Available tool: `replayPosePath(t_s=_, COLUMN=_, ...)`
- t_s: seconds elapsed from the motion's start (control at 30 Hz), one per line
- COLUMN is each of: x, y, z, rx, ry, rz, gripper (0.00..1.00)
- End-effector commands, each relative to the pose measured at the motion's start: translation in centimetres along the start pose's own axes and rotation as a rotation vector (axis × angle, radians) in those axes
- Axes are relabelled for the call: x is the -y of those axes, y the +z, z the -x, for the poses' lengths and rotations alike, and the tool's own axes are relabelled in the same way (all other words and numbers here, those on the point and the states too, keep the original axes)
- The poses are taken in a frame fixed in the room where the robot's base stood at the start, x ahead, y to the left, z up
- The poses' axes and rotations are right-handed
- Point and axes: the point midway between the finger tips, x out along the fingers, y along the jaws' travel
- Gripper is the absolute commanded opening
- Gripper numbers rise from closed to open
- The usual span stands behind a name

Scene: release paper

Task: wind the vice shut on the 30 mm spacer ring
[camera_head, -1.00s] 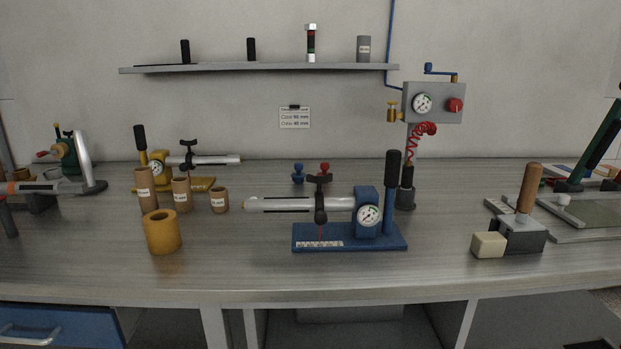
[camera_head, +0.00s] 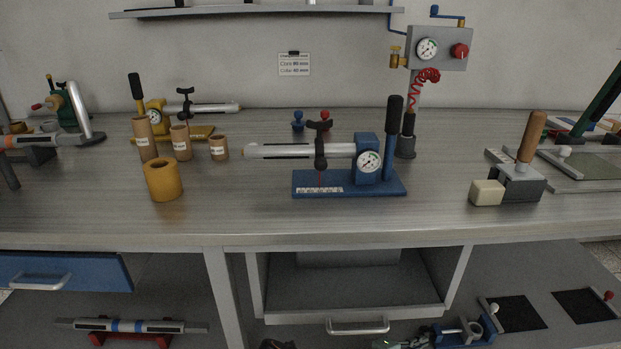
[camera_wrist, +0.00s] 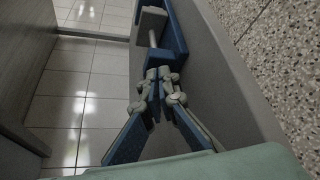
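A small blue vice (camera_head: 491,325) sits low on the right, beneath the bench, in the head view. A pale grey ring-shaped piece (camera_head: 473,330) shows at its jaws; I cannot read its size. In the wrist view the blue vice body (camera_wrist: 174,38) is at the top, with a grey block and a thin screw shaft (camera_wrist: 152,40) pointing toward my gripper. My gripper (camera_wrist: 158,74) has its fingertips drawn close together at the near end of that screw, and looks shut on the handle there. The fingers hide the handle itself.
Black squares (camera_head: 519,312) lie right of the vice. An open-fronted bay with a handle (camera_head: 357,327) and a blue drawer (camera_head: 65,272) are left of it. The bench top (camera_head: 240,222) overhangs above, carrying a blue gauge fixture (camera_head: 350,184) and an ochre cylinder (camera_head: 163,180).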

Motion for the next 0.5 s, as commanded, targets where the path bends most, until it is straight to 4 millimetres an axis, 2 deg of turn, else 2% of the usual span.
replayPosePath(t_s=0.5, x=0.67, y=-0.12, z=-0.16, rx=-0.001, ry=-0.004, rz=0.002, gripper=0.00)
